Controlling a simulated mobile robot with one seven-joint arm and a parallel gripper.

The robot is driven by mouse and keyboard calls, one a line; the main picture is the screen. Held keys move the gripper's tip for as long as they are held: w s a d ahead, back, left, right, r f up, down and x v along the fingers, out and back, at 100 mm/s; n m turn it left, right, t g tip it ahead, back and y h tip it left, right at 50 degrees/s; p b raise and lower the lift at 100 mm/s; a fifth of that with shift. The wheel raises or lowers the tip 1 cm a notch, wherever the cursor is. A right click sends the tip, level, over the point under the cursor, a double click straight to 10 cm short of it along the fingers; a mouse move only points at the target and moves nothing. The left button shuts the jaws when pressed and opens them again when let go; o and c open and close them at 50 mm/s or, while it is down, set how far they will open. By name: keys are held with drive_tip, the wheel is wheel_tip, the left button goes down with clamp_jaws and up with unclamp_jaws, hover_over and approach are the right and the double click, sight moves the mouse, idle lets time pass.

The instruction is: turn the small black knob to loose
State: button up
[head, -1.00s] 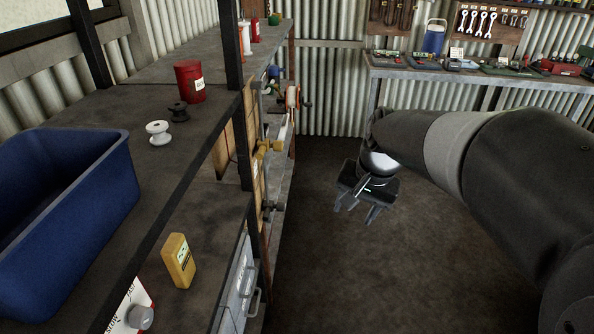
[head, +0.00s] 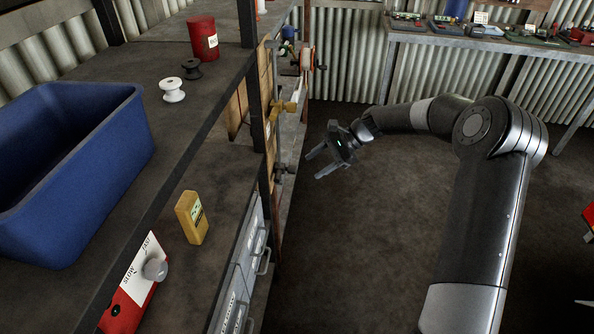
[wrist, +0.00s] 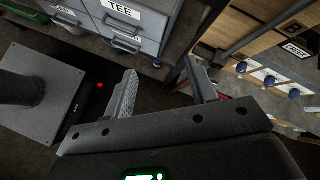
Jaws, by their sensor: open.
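My gripper (head: 314,166) is open and empty. It hangs over the floor to the right of the shelving, with its fingers pointing left toward it. Its two spread fingers also show in the wrist view (wrist: 165,92), with nothing between them. A small dark knob-like part (head: 282,169) sits on the upright rod at the shelving's side, a little left of the fingertips and apart from them. Another small dark part (head: 320,67) sticks out beside the reel farther back. I cannot tell which is the task's black knob, nor read any loose mark.
A red box (head: 130,300) with a grey SLOW/FAST knob (head: 155,269), a yellow box (head: 191,217) and a blue bin (head: 75,185) are on the left shelving. The middle floor is clear.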

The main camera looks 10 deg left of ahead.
drive_tip(key=w+f+m+y, duration=0.4)
drive_tip(key=w+f, duration=0.2)
drive_tip(key=f, duration=0.1)
drive_tip(key=m+t+y, duration=0.3)
drive_tip(key=m+y, duration=0.2)
drive_tip(key=m, duration=0.1)
approach(291, 169)
drive_tip(key=w+a, duration=0.1)
drive_tip(key=a, duration=0.7)
drive_tip(key=shift+w+f, duration=0.15)
drive_tip(key=shift+f, duration=0.25)
drive_tip(key=shift+c, duration=0.4)
drive_tip(key=c, duration=0.9)
